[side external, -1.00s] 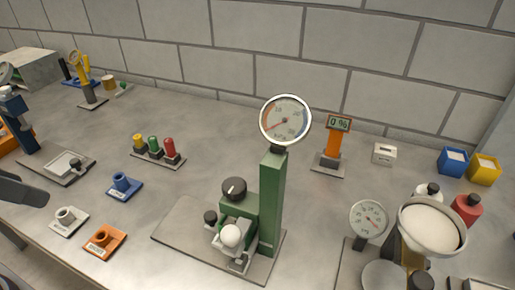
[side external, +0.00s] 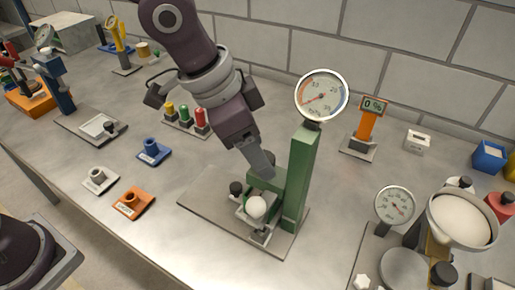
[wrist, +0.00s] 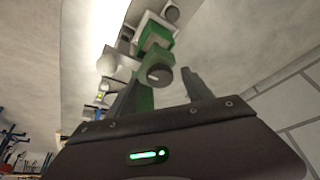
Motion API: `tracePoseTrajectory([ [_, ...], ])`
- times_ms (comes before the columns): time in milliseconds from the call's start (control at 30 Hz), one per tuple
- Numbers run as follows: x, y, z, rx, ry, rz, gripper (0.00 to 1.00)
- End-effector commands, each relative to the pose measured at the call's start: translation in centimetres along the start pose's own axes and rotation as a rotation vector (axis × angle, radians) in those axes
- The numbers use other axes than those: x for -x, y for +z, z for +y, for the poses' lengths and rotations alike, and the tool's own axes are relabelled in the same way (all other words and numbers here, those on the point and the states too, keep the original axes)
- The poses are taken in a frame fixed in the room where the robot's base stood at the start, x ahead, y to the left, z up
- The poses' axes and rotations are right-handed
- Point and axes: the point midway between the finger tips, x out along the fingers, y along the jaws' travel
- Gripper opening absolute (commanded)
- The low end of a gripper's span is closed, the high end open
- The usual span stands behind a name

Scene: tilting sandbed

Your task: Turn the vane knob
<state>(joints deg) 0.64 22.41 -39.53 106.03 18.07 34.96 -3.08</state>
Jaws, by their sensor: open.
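The vane knob is most likely the dark round knob with a pale mark, seen in the wrist view (wrist: 159,75) on top of a green block (wrist: 155,40). In the side view my gripper (side external: 262,168) reaches down over the green stand (side external: 299,180), and its fingers hide this knob. In the wrist view my gripper (wrist: 160,82) is open, with one finger on each side of the knob. I cannot tell whether either finger touches it. A round dial (side external: 321,96) tops the stand's post. A white ball (side external: 256,207) and a smaller dark knob (side external: 236,188) sit low on the stand.
Yellow, green and red pegs (side external: 185,117) stand behind my arm. Blue (side external: 152,152), white (side external: 98,180) and orange (side external: 130,203) pieces lie to the left. An orange display post (side external: 364,128) and a bowl (side external: 461,220) stand to the right.

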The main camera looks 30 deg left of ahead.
Motion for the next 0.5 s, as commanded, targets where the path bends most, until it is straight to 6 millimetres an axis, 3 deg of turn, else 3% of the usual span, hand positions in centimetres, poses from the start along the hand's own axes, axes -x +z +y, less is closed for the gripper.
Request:
tracePoseTrajectory([
  [300,-0.69,0.02,0.00,0.000,-0.001,0.000,0.59],
  [500,-0.66,0.04,-0.01,0.000,-0.001,0.000,0.20],
])
